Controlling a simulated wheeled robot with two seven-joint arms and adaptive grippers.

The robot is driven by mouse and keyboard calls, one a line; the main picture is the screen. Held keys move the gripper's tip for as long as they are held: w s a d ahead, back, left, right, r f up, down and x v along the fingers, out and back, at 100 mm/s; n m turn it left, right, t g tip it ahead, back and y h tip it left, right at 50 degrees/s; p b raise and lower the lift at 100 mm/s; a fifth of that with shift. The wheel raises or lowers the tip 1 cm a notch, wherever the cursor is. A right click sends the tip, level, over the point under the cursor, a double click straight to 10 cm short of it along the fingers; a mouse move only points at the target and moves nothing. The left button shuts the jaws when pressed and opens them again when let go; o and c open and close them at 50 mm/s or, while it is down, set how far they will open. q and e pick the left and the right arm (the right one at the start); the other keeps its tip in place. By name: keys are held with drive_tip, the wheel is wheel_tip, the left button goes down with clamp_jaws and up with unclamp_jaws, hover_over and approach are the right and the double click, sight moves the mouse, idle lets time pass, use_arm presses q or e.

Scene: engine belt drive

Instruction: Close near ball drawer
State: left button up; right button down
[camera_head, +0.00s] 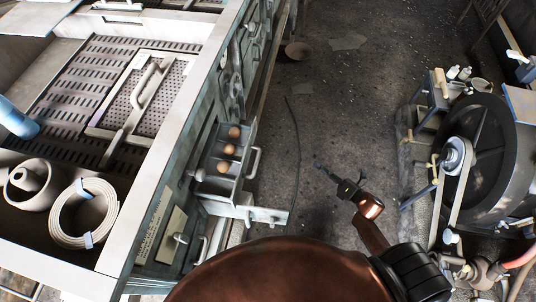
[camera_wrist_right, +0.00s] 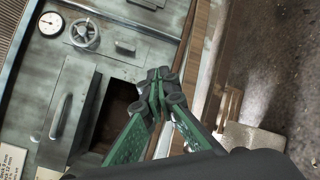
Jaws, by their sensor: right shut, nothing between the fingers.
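The ball drawer (camera_head: 238,182) is pulled out of the side of the grey-green cabinet in the head view. It holds three brownish balls (camera_head: 229,149) in a row and has a pale bar handle (camera_head: 254,162) on its front. Just below it in the picture, another pale front with a knob (camera_head: 270,217) also juts out. My right gripper (camera_head: 319,163) is to the right of the drawer, apart from its handle, over the dark floor. In the right wrist view its green fingers (camera_wrist_right: 158,84) are together and empty, beside a dark opening in the cabinet. My left gripper is not visible.
The cabinet top carries a coiled ring (camera_head: 83,212) and a perforated plate with a handle (camera_head: 135,95). A large dark wheel machine (camera_head: 480,150) stands at the right. The floor between is mostly clear, with a thin cable (camera_head: 296,150). The wrist view shows a gauge (camera_wrist_right: 50,23) and a valve wheel (camera_wrist_right: 85,33).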

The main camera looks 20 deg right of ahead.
drive_tip(key=s+a+r+n+g+y+b, duration=0.1)
drive_tip(key=s+a+r+n+g+y, duration=0.15)
drive_tip(key=a+r+n+y, duration=0.4)
drive_tip(key=s+a+r+n+g+y+b, duration=0.1)
drive_tip(key=a+r+n+g+y, duration=0.2)
drive_tip(key=r+n, duration=0.65)
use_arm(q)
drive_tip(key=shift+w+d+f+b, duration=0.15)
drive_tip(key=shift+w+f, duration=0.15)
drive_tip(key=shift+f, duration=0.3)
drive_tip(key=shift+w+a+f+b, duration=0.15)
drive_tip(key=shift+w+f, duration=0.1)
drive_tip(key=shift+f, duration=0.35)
use_arm(e)
drive_tip(key=w+a+r+n, duration=0.1)
drive_tip(key=w+a, duration=0.6)
drive_tip(key=a, duration=0.4)
drive_tip(key=shift+w+a+r, duration=0.15)
drive_tip(key=shift+r, duration=0.15)
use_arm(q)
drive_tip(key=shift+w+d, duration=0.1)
use_arm(e)
drive_tip(key=shift+t, duration=0.25)
drive_tip(key=shift+w, duration=0.1)
